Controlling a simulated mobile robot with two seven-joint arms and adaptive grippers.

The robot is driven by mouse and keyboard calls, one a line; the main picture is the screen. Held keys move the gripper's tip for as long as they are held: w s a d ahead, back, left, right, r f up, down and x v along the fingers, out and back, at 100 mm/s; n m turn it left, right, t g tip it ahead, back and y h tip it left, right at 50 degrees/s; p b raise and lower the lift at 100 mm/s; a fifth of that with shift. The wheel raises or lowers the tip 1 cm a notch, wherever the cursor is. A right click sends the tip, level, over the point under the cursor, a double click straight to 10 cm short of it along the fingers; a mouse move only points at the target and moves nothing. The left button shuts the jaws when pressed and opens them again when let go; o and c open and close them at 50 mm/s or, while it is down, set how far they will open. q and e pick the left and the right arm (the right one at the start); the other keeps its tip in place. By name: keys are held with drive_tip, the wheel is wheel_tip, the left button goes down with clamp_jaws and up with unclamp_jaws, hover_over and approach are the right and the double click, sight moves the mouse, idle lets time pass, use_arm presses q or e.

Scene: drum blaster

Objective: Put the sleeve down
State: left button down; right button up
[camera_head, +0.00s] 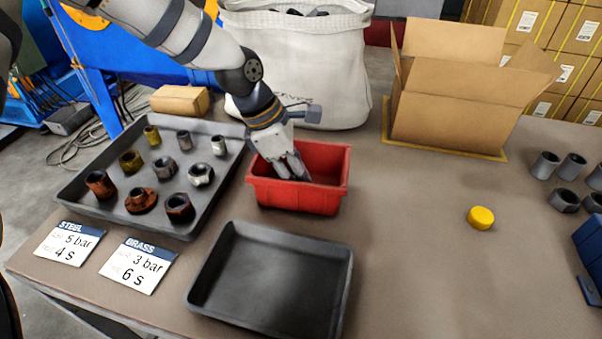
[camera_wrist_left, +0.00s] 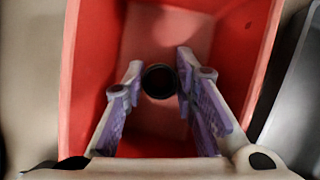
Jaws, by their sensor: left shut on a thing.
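My left gripper (camera_head: 297,170) reaches down into the red bin (camera_head: 298,198). In the left wrist view the gripper (camera_wrist_left: 158,85) is shut on a dark round sleeve (camera_wrist_left: 159,81), seen end-on between the fingertips with red bin walls around it. Whether the sleeve touches the bin floor cannot be told. In the head view the sleeve is hidden by the gripper and the bin wall. My right gripper is not in view.
A grey tray (camera_head: 103,209) with several rusty, brass and grey fittings stands left of the bin. An empty black tray (camera_head: 270,275) lies in front. Sign cards (camera_head: 137,265), a yellow cap (camera_head: 480,217), an open carton (camera_head: 450,105) and loose grey sleeves (camera_head: 571,166) are around.

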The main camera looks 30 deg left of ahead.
use_arm(q)
drive_tip(key=shift+f, duration=0.15)
drive_tip(key=c, duration=1.6)
unclamp_jaws()
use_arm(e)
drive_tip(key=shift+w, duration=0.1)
use_arm(q)
drive_tip(key=shift+r, duration=0.2)
drive_tip(key=p+v, duration=0.2)
drive_tip(key=v, duration=1)
drive_tip(key=shift+r, duration=0.1)
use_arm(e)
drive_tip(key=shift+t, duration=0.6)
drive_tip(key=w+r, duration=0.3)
